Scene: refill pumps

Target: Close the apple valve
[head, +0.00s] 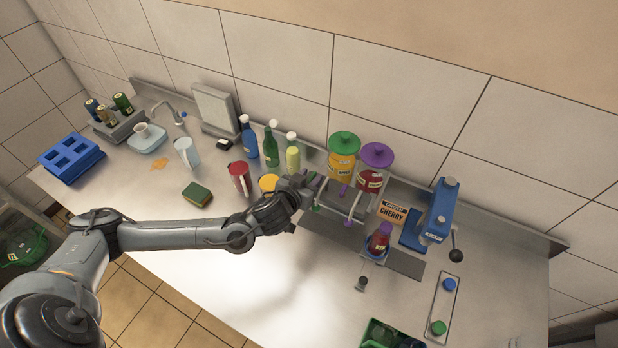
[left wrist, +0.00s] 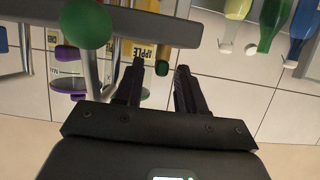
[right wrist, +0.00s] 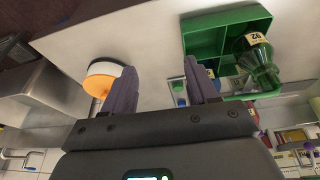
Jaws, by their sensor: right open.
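The apple dispenser is a yellow jar with a green lid (head: 342,146), standing at the back beside the red jar with a purple lid (head: 376,157). Its APPLE label (left wrist: 146,51) shows upside down in the left wrist view. A large green ball knob (left wrist: 87,24) is close to that camera, and a small green knob (left wrist: 163,67) is near the fingertips. I cannot tell which is the valve handle, or the valve's state. My left gripper (left wrist: 160,66) is open and empty, just in front of the apple dispenser. My right gripper (right wrist: 158,75) is open and empty.
A purple-knobbed fixture (left wrist: 67,52) is close to my left gripper. Several bottles (head: 271,146) stand left of the dispensers. A blue press (head: 438,212) stands to the right. A green tray (right wrist: 225,24) holds a green bottle (right wrist: 262,62). The front middle of the counter is clear.

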